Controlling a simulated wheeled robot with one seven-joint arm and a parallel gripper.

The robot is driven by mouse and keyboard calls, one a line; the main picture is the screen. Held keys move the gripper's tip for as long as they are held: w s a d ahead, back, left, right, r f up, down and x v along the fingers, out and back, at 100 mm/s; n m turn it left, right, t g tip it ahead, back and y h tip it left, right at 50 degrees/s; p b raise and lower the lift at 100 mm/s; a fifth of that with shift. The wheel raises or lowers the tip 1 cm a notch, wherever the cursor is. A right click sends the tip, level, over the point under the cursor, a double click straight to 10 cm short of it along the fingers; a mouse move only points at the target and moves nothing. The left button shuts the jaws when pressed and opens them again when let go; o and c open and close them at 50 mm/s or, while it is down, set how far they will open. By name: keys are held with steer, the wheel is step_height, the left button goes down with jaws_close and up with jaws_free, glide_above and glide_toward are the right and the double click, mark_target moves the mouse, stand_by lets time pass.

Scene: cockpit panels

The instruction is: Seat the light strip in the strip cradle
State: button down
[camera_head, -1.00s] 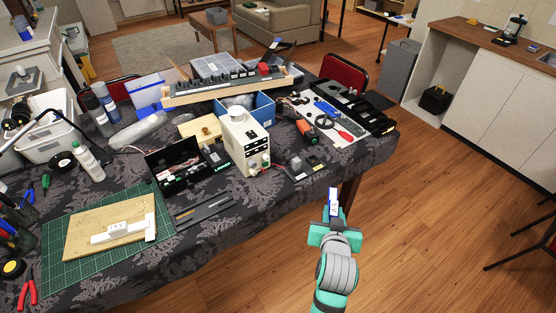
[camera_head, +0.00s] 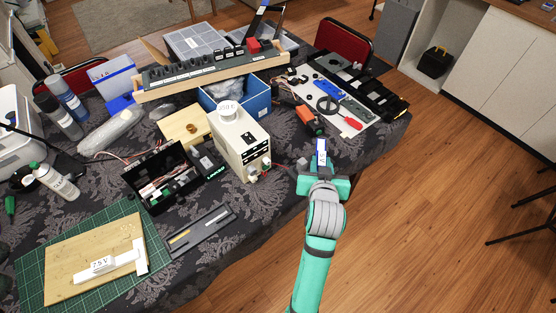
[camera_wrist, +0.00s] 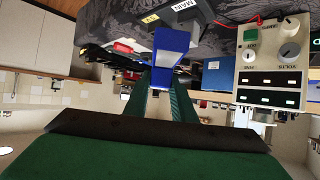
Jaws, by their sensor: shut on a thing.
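My gripper (camera_head: 321,168) is shut on a small blue and white piece (camera_head: 321,150) with a printed label. The wrist view shows this piece as a blue block (camera_wrist: 171,42) between the green fingers. I cannot tell for sure that it is the light strip. A long, low dark grey tray (camera_head: 222,226) lies near the table's front edge, left of my gripper; it looks like the strip cradle. A yellowish strip and a paler strip show along its channel. My gripper is at the table's right front edge, well apart from the tray.
The cream power supply (camera_head: 240,145) stands left of my gripper, with small parts and cables between. An open black box (camera_head: 160,178) stands behind the tray. A wooden board (camera_head: 75,277) with a white T-shaped piece (camera_head: 125,261) lies left. Open floor is at right.

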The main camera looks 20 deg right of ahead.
steer(key=w+a+f, duration=0.2)
steer(key=a, duration=0.1)
steer(key=w+a+f, duration=0.6)
steer(key=shift+f, duration=0.15)
steer(key=shift+w+a+f, duration=0.2)
steer(key=shift+a+f, duration=0.1)
steer(key=shift+f, duration=0.15)
steer(key=shift+w+a+f, duration=0.15)
steer(key=shift+f, duration=1.6)
steer(key=shift+f, duration=0.1)
steer(key=c, duration=1.8)
jaws_free()
steer(key=shift+o, duration=0.2)
